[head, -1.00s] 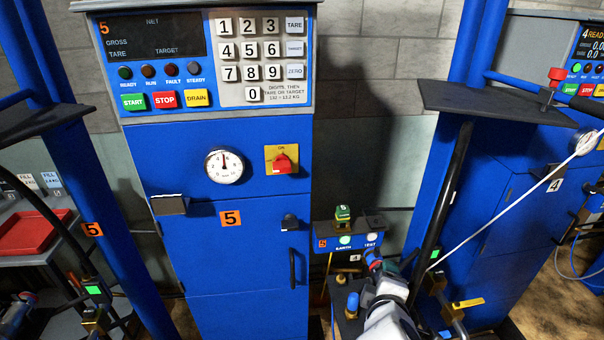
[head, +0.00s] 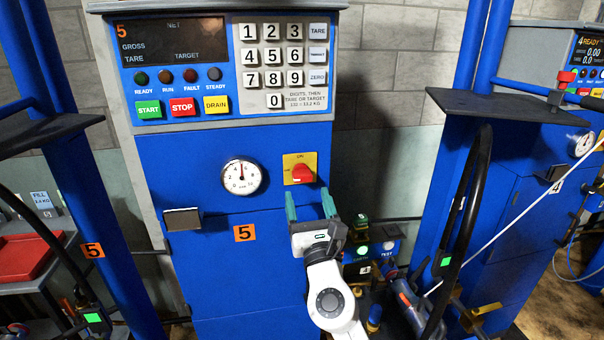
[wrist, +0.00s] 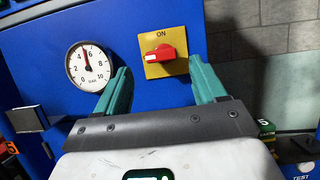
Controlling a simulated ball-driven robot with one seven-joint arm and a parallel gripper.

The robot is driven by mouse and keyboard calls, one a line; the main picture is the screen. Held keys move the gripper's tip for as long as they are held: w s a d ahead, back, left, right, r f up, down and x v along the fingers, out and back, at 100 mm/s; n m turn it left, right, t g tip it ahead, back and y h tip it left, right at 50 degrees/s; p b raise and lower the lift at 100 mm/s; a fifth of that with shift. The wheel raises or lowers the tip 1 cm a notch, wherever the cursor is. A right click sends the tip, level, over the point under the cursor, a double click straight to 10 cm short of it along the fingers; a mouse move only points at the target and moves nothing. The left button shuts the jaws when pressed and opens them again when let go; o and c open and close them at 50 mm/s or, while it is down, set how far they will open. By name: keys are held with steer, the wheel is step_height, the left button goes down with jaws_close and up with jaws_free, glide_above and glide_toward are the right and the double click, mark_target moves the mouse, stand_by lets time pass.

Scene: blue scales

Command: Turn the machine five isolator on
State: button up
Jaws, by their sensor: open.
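The machine five isolator is a red rotary handle (head: 302,173) on a yellow plate, on the front of the blue cabinet marked 5 (head: 200,270). In the wrist view the red handle (wrist: 166,52) lies sideways, with ON printed above it. My gripper (head: 310,204) is open and empty, its two teal fingers pointing up at the cabinet just below the isolator. In the wrist view the gripper's fingers (wrist: 160,76) stand to the lower left and lower right of the yellow plate. They appear apart from the handle.
A round pressure gauge (head: 241,177) is left of the isolator. Above is the keypad panel (head: 281,66) with green START, red STOP and yellow DRAIN buttons, and a dark display. A grey bracket (head: 183,218) juts out at left. Machine four (head: 520,210) and a black hose (head: 470,200) are at right.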

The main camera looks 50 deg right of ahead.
mark_target(303, 180)
steer(key=p+x, duration=0.1)
steer(key=x, duration=0.6)
steer(key=shift+d, duration=0.15)
steer(key=c, duration=1)
steer(key=shift+o, duration=0.2)
